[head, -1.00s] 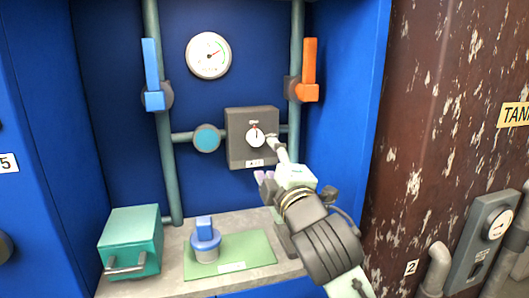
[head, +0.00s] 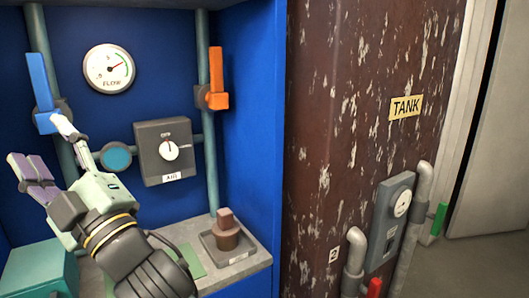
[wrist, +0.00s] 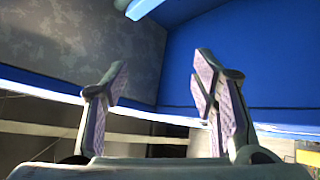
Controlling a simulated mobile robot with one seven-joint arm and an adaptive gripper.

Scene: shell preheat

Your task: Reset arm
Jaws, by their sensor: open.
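My gripper (head: 50,152) is open and empty at the left of the head view, in front of the blue cabinet. Its fingers are spread apart in the wrist view (wrist: 160,88), with nothing between them. It is below the blue lever (head: 39,84) on the left pipe; I cannot tell the gap in depth. The grey box (head: 152,158) with a white dial (head: 168,149) is to its right, clear of the fingers. My forearm covers the lower left of the cabinet shelf.
An orange lever (head: 217,80) is on the right pipe, with a flow gauge (head: 108,68) to its left. A teal box (head: 36,268), partly hidden, and a brown block (head: 226,232) on a tray stand on the shelf. A rusty tank wall (head: 335,130) is to the right.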

